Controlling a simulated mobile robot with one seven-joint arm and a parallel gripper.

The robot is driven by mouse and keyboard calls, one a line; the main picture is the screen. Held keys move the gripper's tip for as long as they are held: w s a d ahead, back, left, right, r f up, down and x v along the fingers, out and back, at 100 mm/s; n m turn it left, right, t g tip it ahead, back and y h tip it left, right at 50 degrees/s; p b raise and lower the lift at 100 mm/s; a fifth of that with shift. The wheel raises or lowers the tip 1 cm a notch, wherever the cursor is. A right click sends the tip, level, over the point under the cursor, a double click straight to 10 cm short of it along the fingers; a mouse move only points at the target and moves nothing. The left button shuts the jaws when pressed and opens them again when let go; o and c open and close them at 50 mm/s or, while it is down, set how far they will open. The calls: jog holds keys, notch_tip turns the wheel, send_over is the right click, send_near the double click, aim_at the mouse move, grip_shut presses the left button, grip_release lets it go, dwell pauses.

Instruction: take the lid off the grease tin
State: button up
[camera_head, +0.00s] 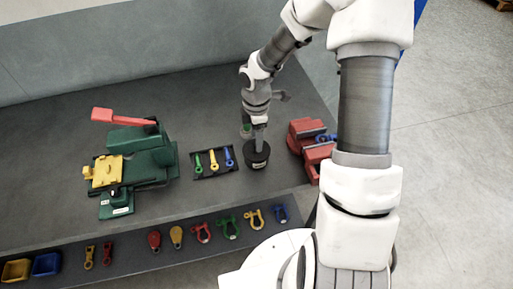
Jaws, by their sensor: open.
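A dark round tin (257,161) with a small pale label on its front stands upright on the grey workbench, right of the middle. I take it to be the grease tin; its dark top shows, but the lid's edge is not clear. My gripper (259,147) points down over the tin, its fingers at the top of the tin. The gripper is open. At this size I cannot tell whether the fingers touch the lid.
A small green and red item (246,130) stands close behind my gripper, partly hidden. Left is a tray (199,176) with coloured tools; right is a red vise (311,143). A green machine (140,160) stands further left. Shackles lie along the front ledge (130,257).

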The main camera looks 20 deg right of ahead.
jog(key=shift+f, duration=1.55)
jog(key=shift+c, duration=0.3)
grip_shut()
